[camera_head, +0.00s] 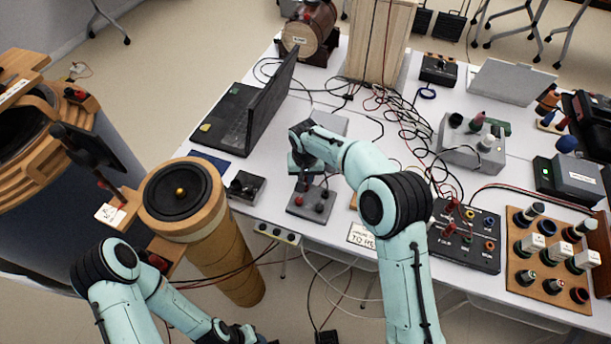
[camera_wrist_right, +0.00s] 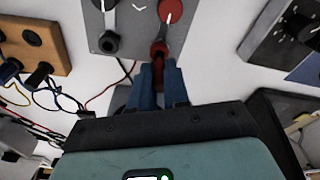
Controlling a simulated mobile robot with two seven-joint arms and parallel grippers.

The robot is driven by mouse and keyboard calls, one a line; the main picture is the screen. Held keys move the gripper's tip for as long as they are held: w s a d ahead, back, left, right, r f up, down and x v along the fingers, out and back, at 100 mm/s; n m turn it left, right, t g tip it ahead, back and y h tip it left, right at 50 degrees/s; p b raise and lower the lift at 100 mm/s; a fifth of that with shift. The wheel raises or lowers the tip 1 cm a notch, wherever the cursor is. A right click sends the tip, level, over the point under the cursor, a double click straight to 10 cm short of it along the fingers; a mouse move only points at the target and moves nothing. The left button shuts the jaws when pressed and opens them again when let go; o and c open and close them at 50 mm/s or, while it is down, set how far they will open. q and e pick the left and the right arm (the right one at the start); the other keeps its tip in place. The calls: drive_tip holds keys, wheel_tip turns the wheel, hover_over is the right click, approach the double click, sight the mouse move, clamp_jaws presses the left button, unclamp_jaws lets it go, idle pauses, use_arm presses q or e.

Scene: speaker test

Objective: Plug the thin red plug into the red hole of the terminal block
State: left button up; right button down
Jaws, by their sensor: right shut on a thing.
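The terminal block is a small grey box (camera_head: 299,207) with red and black terminals, near the table's front edge. In the right wrist view the grey block (camera_wrist_right: 128,22) is at the top, with a red knob (camera_wrist_right: 171,10) and a black socket. My right gripper (camera_wrist_right: 159,78) has its blue fingers shut on the thin red plug (camera_wrist_right: 158,66). The plug's front end overlaps a red terminal at the block's near edge; whether it is inside the hole is hidden. In the head view my right gripper (camera_head: 304,182) is over the block. My left gripper (camera_head: 247,334) is low at the bottom edge, its fingers unclear.
A small dark box (camera_head: 245,187) stands left of the block. A laptop (camera_head: 233,118) is behind it. A black panel with coloured sockets (camera_head: 463,258) and a wooden board (camera_head: 520,276) are at right. Loose cables (camera_head: 400,118) cross the table. A tall round speaker (camera_head: 180,215) stands at the front left.

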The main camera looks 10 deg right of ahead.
use_arm(q)
drive_tip(key=shift+s+f+b, duration=0.2)
drive_tip(key=shift+f+b, duration=0.15)
drive_tip(key=shift+f, duration=0.05)
use_arm(e)
drive_tip(key=shift+f, duration=0.85)
drive_tip(key=c, duration=1)
unclamp_jaws()
drive_tip(key=shift+r+p, duration=1.8)
drive_tip(key=shift+r, duration=1.95)
use_arm(q)
drive_tip(key=r, duration=0.1)
drive_tip(key=w+r, duration=0.1)
drive_tip(key=r, duration=0.1)
drive_tip(key=w+r, duration=0.1)
drive_tip(key=shift+w+r, duration=0.15)
drive_tip(key=shift+w, duration=0.1)
